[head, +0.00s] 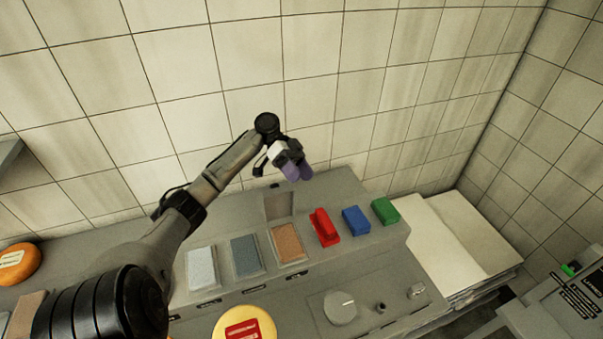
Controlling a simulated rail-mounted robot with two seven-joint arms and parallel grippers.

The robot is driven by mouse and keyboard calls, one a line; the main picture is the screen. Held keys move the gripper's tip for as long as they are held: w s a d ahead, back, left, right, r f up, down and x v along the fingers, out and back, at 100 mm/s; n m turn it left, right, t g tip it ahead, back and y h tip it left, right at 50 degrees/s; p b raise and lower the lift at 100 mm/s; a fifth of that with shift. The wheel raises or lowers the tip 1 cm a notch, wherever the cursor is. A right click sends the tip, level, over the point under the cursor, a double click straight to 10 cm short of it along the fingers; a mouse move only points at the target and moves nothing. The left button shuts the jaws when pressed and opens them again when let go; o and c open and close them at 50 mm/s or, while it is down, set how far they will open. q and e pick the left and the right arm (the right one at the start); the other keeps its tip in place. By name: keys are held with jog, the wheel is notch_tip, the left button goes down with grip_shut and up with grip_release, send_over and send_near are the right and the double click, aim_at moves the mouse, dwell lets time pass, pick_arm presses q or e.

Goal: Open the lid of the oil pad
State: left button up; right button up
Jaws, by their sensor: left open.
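My left gripper (293,168) is above the back of the grey console (190,318), near the tiled wall. It is open, with purple fingertips, and appears empty. Three flat pads sit in a row on the console: a whitish pad (202,268), a blue-grey pad (246,256) and a brown pad (288,243). I cannot tell which is the oil pad; their labels are too small to read. A small upright grey panel (278,206) stands behind the brown pad, below the gripper. My right gripper is not in view.
Red (324,227), blue (356,220) and green (385,211) blocks stand right of the pads. A knob (340,306) is at the console front. Pale sheets (470,232) are stacked at right.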

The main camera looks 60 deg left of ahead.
pick_arm(q)
jog(key=shift+w+d+r, duration=0.15)
jog(key=shift+d+r, duration=0.1)
jog(key=shift+d, duration=0.1)
jog(key=shift+c, duration=0.3)
